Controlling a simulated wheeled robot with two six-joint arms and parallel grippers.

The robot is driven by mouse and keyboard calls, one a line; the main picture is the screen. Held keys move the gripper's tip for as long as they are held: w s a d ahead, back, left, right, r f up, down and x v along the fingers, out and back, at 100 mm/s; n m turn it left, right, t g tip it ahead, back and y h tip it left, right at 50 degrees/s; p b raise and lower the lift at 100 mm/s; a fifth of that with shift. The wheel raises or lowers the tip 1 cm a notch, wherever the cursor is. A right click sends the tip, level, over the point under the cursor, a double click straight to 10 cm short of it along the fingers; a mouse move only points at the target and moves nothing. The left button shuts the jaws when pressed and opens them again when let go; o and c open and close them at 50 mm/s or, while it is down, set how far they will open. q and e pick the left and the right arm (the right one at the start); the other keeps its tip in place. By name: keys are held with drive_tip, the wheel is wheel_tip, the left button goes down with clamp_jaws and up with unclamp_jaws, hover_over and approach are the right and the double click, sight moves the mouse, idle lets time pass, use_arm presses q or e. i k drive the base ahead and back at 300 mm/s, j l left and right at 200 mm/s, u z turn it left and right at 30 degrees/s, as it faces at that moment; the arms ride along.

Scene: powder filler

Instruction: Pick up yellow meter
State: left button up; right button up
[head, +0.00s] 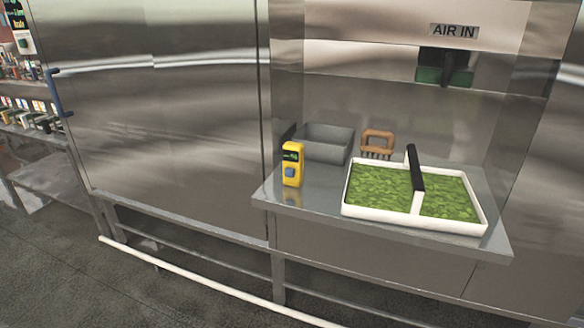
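The yellow meter (292,164) stands upright near the left end of the metal shelf in the head view. It has a dark screen with green marks at its top and a blue-grey button area below. Its front faces me, and nothing covers it. Neither of my grippers shows in this view.
On the metal shelf (317,201), a grey bin (328,143) stands behind the meter. A brown comb-like tool (377,142) and a white tray (413,222) of green leaves with a black handle (415,180) are to the right. A white pipe (215,282) runs low in front.

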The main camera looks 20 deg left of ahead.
sight(293, 151)
drive_tip(key=i+l+u, duration=0.15)
drive_tip(key=i+l, duration=0.45)
drive_tip(key=i+l+u, duration=0.15)
drive_tip(key=i+l, duration=0.35)
drive_tip(key=l, duration=0.25)
